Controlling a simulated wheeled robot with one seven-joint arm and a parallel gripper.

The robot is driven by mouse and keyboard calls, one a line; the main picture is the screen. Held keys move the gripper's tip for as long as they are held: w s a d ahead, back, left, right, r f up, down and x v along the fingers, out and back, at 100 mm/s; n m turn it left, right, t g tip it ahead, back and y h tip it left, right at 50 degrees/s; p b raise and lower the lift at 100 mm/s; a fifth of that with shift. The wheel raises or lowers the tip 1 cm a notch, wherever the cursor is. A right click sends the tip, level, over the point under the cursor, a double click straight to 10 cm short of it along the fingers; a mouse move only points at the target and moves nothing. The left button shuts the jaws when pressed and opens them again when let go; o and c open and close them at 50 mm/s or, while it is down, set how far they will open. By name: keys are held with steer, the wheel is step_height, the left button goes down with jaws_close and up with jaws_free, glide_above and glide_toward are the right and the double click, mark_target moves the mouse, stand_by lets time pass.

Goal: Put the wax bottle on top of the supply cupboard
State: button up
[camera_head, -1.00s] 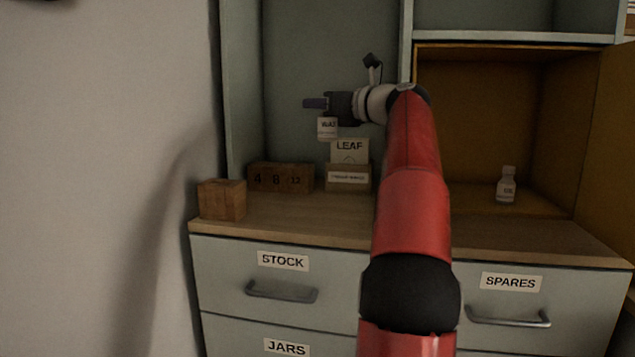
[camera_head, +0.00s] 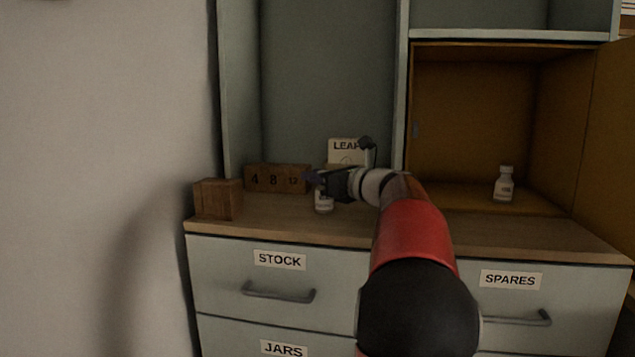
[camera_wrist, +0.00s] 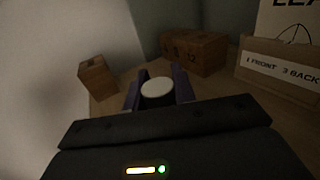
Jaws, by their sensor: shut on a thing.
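A small white bottle (camera_head: 323,204) with a pale label hangs under my gripper (camera_head: 315,181), at or just above the wooden counter top (camera_head: 285,223); I cannot tell whether it touches. My gripper is shut on it. In the wrist view its round white cap (camera_wrist: 157,88) sits between the two dark fingers, and its body is mostly hidden. The label is too small to read now. The wooden top lies over pale green drawers marked STOCK (camera_head: 280,260), JARS and SPARES (camera_head: 510,280).
A wooden block (camera_head: 218,199) stands at the left end of the top. A number block (camera_head: 277,179) and a LEAF card (camera_head: 345,147) stand at the back. Another white bottle (camera_head: 503,184) stands in the open brown compartment (camera_head: 470,110) at right. The counter's front left is clear.

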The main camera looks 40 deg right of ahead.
steer(key=shift+f, duration=0.3)
steer(key=o, duration=1)
steer(key=shift+s+r, duration=0.1)
steer(key=shift+s, duration=0.05)
steer(key=b+v, duration=0.1)
steer(key=v, duration=1)
steer(key=shift+s, duration=0.4)
